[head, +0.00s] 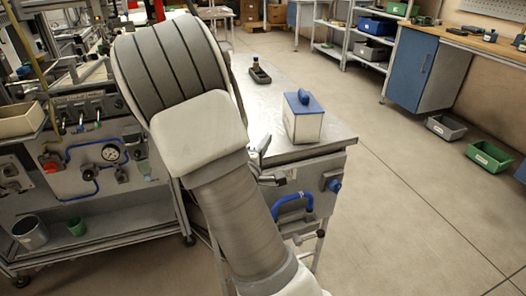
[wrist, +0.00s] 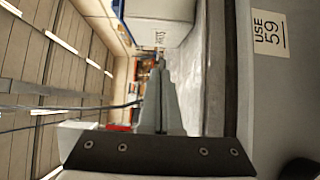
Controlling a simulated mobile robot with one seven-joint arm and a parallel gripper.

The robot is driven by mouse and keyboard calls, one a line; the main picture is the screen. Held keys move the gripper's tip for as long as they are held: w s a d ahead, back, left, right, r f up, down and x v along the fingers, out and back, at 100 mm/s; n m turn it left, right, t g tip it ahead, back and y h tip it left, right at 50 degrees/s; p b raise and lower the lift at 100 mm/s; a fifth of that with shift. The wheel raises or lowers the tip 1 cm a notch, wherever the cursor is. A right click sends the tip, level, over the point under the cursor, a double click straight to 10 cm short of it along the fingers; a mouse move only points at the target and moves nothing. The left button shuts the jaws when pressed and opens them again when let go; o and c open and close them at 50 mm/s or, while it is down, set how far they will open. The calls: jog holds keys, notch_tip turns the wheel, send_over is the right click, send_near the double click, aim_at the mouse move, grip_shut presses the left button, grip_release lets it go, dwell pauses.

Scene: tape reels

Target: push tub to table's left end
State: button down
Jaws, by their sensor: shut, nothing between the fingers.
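The tub (head: 303,122) is a white box with a blue lid and a raised blue handle. It stands upright on the metal-topped table (head: 328,139), near its front end in the head view. My gripper (head: 264,144) is at the table's front edge, left of the tub and mostly hidden behind my arm. In the wrist view my gripper (wrist: 160,66) is shut, with its fingers together and empty. A pale box face with small lettering, likely the tub (wrist: 157,32), lies beyond the fingertips. Whether they touch it I cannot tell.
A dark tray (head: 260,76) with a small bottle stands farther back on the table. A blue handle (head: 291,205) sticks out below the table's front edge. A workbench with gauges (head: 110,152) stands at left. Floor at right is clear near the table.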

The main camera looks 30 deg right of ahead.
aim_at(290, 125)
jog(key=b+x, duration=0.1)
jog(key=x, duration=0.3)
jog(key=shift+f, duration=0.15)
jog(key=d+b, duration=0.1)
jog(key=d, duration=0.2)
jog(key=shift+d, duration=0.75)
jog(key=shift+s+d, duration=0.1)
jog(key=shift+d, duration=0.95)
jog(key=shift+a, duration=0.25)
